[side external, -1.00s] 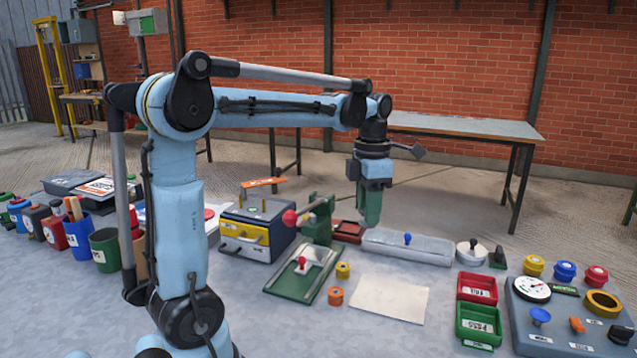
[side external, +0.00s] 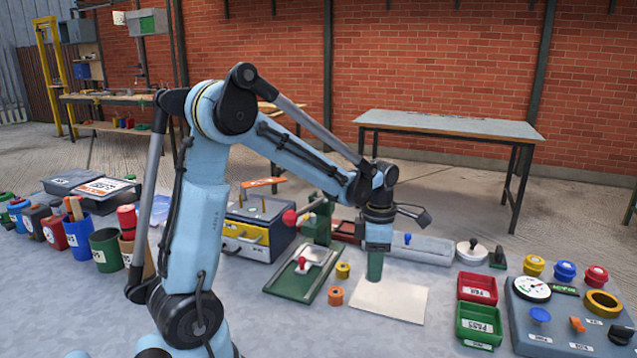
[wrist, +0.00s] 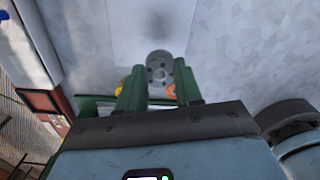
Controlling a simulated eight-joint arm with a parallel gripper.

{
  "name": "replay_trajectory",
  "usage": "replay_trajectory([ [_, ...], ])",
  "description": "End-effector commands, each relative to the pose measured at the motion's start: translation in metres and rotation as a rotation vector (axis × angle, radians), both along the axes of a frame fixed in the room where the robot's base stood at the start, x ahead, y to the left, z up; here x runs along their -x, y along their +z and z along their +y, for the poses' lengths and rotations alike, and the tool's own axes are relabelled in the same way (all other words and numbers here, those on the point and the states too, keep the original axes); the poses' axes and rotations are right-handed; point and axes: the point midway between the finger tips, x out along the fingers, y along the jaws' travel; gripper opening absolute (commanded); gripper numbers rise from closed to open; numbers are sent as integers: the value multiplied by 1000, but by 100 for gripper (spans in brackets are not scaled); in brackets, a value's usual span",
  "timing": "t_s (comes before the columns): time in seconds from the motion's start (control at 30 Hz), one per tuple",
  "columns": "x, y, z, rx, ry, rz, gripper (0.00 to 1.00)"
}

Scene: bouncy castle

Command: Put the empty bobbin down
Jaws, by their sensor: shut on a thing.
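The empty bobbin (wrist: 159,66) shows in the wrist view as a small grey disc with holes in its face, between the tips of my two green fingers. My gripper (wrist: 160,80) is shut on it. In the side view my gripper (side external: 375,267) points straight down, low over the left back part of a pale sheet (side external: 390,300). The bobbin cannot be made out in the side view. Whether it touches the sheet or bench is unclear.
An orange spool (side external: 336,296) and a yellow spool (side external: 343,271) stand left of the sheet, beside a green plate fixture (side external: 290,285). A long grey box (side external: 430,250) lies behind. Red (side external: 477,289) and green (side external: 479,325) trays stand to the right. The sheet's front is clear.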

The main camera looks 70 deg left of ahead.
Motion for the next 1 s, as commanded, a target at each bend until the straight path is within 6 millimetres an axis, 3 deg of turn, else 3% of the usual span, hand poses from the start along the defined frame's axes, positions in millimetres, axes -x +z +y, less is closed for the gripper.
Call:
replay_trajectory([
  [0.2,-4,-12,20,0,0,0,6],
  [0.57,-4,-50,21,0,-1,0,6],
  [1.0,-4,-56,21,0,0,0,6],
])
